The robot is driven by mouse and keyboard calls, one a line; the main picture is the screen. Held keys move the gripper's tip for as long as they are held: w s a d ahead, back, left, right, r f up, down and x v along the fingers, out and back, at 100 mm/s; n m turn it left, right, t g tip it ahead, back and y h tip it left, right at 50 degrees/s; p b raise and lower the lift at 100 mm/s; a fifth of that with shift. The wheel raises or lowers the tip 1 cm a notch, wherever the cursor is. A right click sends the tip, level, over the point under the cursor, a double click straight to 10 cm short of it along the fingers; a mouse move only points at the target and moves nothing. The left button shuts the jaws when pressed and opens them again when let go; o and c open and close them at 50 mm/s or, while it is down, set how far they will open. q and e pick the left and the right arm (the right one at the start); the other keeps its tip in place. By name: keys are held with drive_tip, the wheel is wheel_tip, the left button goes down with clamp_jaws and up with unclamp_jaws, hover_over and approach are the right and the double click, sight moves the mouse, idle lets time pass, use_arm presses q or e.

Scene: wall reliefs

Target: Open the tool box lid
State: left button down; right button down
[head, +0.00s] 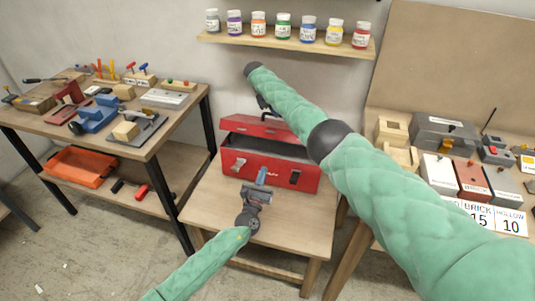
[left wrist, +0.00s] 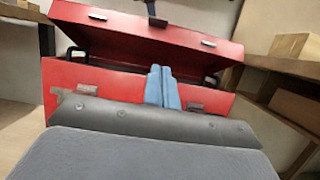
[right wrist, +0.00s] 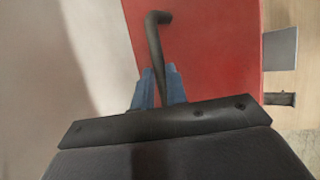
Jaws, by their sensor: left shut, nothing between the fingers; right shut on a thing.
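The red tool box (head: 265,170) stands on a small wooden table, with latches on its front. Its lid (head: 245,124) is partly raised; the left wrist view shows a dark gap between the lid (left wrist: 140,36) and the box body (left wrist: 75,80). My left gripper (head: 262,174) is shut and empty at the front of the box; its blue fingers (left wrist: 162,86) rise before the gap. My right gripper (right wrist: 158,88) is shut on the dark lid handle (right wrist: 154,38) above the red lid. In the head view my right arm hides most of that gripper.
A shelf (head: 225,38) with several paint jars is on the wall above. A cluttered workbench (head: 170,130) stands left, with an orange bin (head: 78,168) below. A right-hand table holds blocks and a grey case (head: 440,132). The small table's front (head: 200,210) is clear.

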use_arm(q)
approach(273, 132)
drive_tip(key=w+d+f, duration=0.1)
drive_tip(key=w+f, duration=0.2)
drive_tip(key=w, duration=0.1)
drive_tip(key=shift+w+d+r, duration=0.15)
drive_tip(key=shift+w+r, duration=0.2)
drive_tip(key=shift+r, duration=0.3)
drive_tip(key=shift+w+d+r, duration=0.15)
drive_tip(key=shift+w+r, duration=0.15)
drive_tip(key=shift+r, duration=0.3)
drive_tip(key=shift+w+d+r, duration=0.1)
drive_tip(key=shift+w+r, duration=0.25)
drive_tip(key=shift+r, duration=0.3)
drive_tip(key=shift+r, duration=0.1)
